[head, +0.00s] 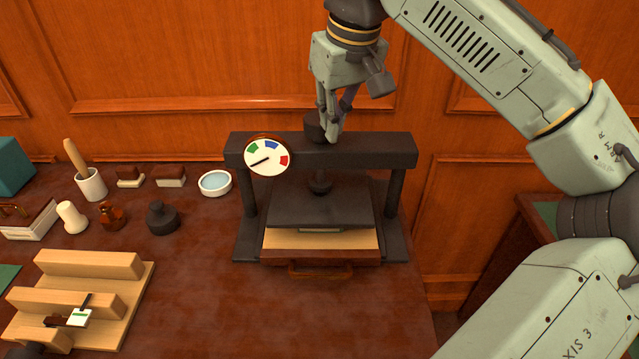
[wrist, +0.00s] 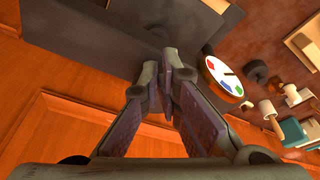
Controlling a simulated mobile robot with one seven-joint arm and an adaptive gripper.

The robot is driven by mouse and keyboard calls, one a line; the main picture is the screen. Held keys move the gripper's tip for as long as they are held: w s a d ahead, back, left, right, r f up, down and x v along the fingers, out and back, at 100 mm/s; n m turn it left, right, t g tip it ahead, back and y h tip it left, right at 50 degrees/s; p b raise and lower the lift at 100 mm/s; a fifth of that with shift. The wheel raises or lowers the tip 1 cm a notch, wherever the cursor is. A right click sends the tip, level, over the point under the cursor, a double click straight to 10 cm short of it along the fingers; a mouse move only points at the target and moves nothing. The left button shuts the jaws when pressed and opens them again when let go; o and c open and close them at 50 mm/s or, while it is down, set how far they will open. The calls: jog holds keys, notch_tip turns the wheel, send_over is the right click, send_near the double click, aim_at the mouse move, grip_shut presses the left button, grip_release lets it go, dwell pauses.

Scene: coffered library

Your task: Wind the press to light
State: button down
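The dark press stands on the desk in the head view, with a heavy crossbeam (head: 375,149), a screw and a flat platen (head: 320,203). A dark screw head (head: 313,128) sits on top of the beam. The round dial (head: 268,156) on the beam's front has green, blue and red zones; its needle points lower left, outside the coloured zones. The dial also shows in the wrist view (wrist: 223,75). My gripper (head: 331,136) points down beside the screw head, partly covering it. In the wrist view my fingertips (wrist: 164,73) come together; I see nothing clearly between them.
A wooden drawer or board with a handle (head: 320,270) lies under the platen. Left on the desk are a mortar (head: 91,184), a white dish (head: 215,183), small bottles and a wooden jig (head: 95,290). The front middle of the desk is clear. A panelled wall stands close behind.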

jog(key=shift+s+a+f, duration=0.15)
jog(key=shift+a+f, duration=0.15)
jog(key=shift+a, duration=0.15)
jog(key=shift+a+r, duration=0.1)
jog(key=shift+a, duration=0.15)
dwell(0.3)
jog(key=shift+s, duration=0.1)
notch_tip(320, 180, up, 6)
jog(key=shift+s, duration=0.2)
dwell(0.5)
jog(key=shift+d+r, duration=0.1)
jog(key=shift+d, duration=0.1)
